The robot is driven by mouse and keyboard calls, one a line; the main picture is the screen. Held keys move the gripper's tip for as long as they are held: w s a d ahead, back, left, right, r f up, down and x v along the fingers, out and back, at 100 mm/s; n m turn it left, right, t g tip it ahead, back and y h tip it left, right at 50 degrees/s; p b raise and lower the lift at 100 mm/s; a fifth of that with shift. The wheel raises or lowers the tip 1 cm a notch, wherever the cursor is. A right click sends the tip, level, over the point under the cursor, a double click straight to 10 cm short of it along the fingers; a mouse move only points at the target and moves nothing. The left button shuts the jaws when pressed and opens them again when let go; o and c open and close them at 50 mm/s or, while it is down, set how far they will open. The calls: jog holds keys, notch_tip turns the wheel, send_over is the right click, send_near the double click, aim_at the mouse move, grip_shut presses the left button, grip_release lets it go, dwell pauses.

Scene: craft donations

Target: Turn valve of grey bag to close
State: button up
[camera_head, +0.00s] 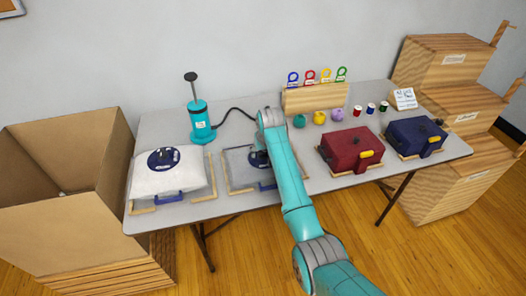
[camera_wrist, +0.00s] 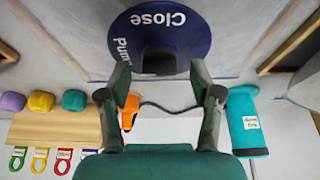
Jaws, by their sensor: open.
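The grey bag (camera_head: 240,170) lies flat on the table in the head view, partly hidden behind my arm. Its valve shows in the wrist view as a dark blue disc (camera_wrist: 200,48) with the words "Close" and "Pump", upside down there. A dark knob (camera_wrist: 158,60) stands at the disc's near edge. My gripper (camera_wrist: 159,74) is open, with one finger on each side of the knob; whether the fingers touch it I cannot tell. In the head view my gripper (camera_head: 261,157) is over the bag's valve, which it mostly hides.
A teal pump (camera_head: 200,122) stands behind, its black hose running toward the wooden rack (camera_head: 315,100). An orange nozzle (camera_wrist: 130,108) shows in the wrist view. A white bag (camera_head: 187,178) lies left; red (camera_head: 350,150) and blue (camera_head: 414,136) bags lie right. A cardboard box (camera_head: 65,225) stands far left.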

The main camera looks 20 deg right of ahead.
jog(key=c, duration=1.2)
jog(key=shift+o, duration=0.2)
jog(key=m, duration=0.1)
jog(key=m+h, duration=0.1)
jog(key=m, duration=0.2)
jog(key=shift+a+h, duration=0.25)
jog(key=shift+h, duration=0.05)
jog(key=m, duration=0.2)
jog(key=m+g+h, duration=0.1)
jog(key=m, duration=0.2)
jog(key=shift+w+a+h, duration=0.1)
jog(key=shift+w+h, duration=0.05)
jog(key=shift+h, duration=0.15)
jog(key=m+g, duration=0.1)
jog(key=m, duration=0.1)
jog(key=m+h, duration=0.1)
jog(key=m, duration=0.2)
jog(key=shift+w+a+g, duration=0.1)
jog(key=shift+w+g, duration=0.05)
jog(key=shift+g, duration=0.25)
jog(key=shift+w+m+g, duration=0.15)
jog(key=shift+m+g, duration=0.65)
jog(key=shift+m, duration=1.1)
